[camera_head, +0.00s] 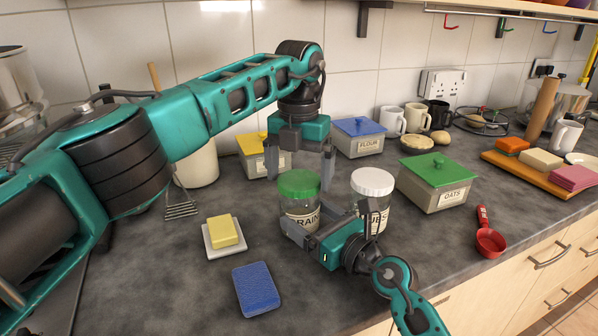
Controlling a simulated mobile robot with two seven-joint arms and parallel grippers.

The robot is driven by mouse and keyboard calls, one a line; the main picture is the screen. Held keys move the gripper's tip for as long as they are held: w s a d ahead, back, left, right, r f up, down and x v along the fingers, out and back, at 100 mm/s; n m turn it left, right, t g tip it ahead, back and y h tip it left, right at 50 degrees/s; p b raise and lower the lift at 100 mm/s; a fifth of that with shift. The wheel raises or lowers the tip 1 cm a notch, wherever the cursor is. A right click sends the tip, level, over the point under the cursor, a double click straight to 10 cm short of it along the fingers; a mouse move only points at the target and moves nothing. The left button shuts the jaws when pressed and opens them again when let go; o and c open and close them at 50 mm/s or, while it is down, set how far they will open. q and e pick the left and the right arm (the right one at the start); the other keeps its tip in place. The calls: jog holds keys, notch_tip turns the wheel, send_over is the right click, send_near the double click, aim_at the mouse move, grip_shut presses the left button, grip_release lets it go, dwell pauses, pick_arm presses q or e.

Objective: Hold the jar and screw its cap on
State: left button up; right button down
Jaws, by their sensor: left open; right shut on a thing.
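A clear glass jar (300,211) with a partly hidden label stands on the dark counter. A green cap (299,183) sits on its mouth and looks level; I cannot tell how tight it is. My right gripper (308,222) comes in low from the front right and is shut on the jar's body, hiding its lower part. My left gripper (300,177) points down from above, open, with its fingers apart on either side of the green cap. I cannot tell whether they touch it.
The OATS box (437,187) is farther right, the FLOUR box (358,139) behind. A yellow block on a dish (225,241) and a blue sponge (256,289) lie front left. A red scoop (488,240) lies right.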

pick_arm(q)
notch_tip(320, 180, up, 7)
jog(key=shift+r, duration=0.15)
dwell(0.4)
pick_arm(e)
grip_release()
jog(key=shift+s, duration=0.1)
jog(key=v, duration=1.1)
jog(key=shift+s+d, duration=0.2)
jog(key=shift+d, duration=0.05)
jog(key=shift+s+d, duration=0.4)
jog(key=shift+s, duration=0.05)
